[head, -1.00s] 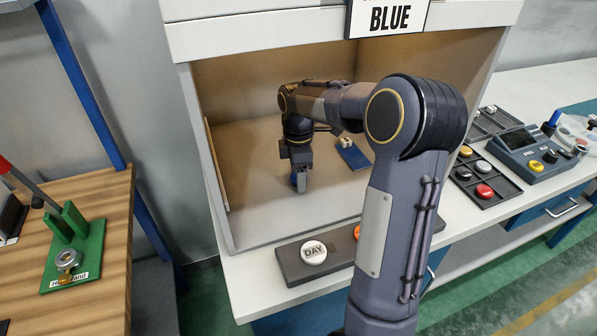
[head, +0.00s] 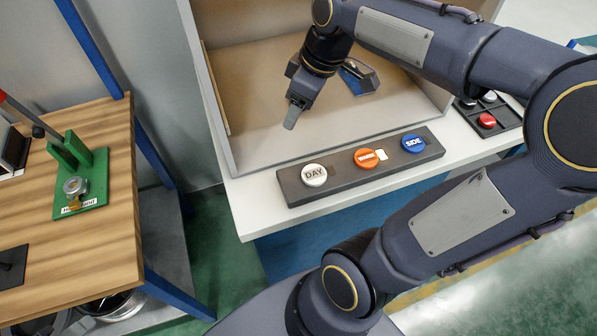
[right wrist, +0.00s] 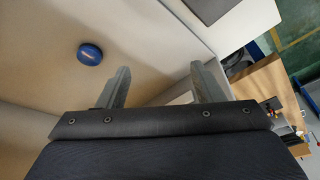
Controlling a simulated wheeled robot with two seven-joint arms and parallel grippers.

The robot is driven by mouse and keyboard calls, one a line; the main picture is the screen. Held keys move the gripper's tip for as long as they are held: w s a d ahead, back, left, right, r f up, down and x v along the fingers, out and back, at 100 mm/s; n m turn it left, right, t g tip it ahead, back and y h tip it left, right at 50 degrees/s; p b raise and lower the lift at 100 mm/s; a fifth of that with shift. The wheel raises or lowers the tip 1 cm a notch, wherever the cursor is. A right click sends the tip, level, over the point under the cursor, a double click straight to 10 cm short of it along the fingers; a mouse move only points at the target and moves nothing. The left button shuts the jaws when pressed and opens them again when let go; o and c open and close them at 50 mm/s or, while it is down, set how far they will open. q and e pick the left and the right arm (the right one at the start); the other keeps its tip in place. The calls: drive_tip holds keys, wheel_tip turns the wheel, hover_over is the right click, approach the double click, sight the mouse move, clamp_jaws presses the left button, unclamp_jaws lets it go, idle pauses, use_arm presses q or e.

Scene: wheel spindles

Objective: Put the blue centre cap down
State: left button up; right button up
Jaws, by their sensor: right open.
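The blue centre cap (right wrist: 89,54) lies on the tan floor of the booth in the right wrist view, to the left of my fingers and apart from them. My left gripper is in neither view.
A dark strip (head: 292,187) with DAY, orange and blue SIDE buttons lies before the booth (head: 232,160). A wooden bench (head: 110,235) with a green fixture (head: 95,192) stands left. A tray with a red button (head: 487,120) lies right.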

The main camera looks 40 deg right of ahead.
drive_tip(key=s+a+f+m+t, duration=0.1)
drive_tip(key=s+a+m, duration=0.1)
drive_tip(key=s+a, duration=0.1)
drive_tip(key=s+a+f+m+y, duration=0.1)
drive_tip(key=s+a+f+m, duration=0.1)
drive_tip(key=s+a+m, duration=0.1)
drive_tip(key=s+a+f+m+t, duration=0.1)
drive_tip(key=s+a+f+m, duration=0.1)
drive_tip(key=s, duration=0.3)
drive_tip(key=shift+s+a+t+y, duration=0.15)
drive_tip(key=shift+a+t+y, duration=0.2)
drive_tip(key=shift+a, duration=0.25)
drive_tip(key=shift+s+a+f+m, duration=0.15)
drive_tip(key=shift+s+f+m, duration=0.1)
drive_tip(key=shift+m, duration=0.15)
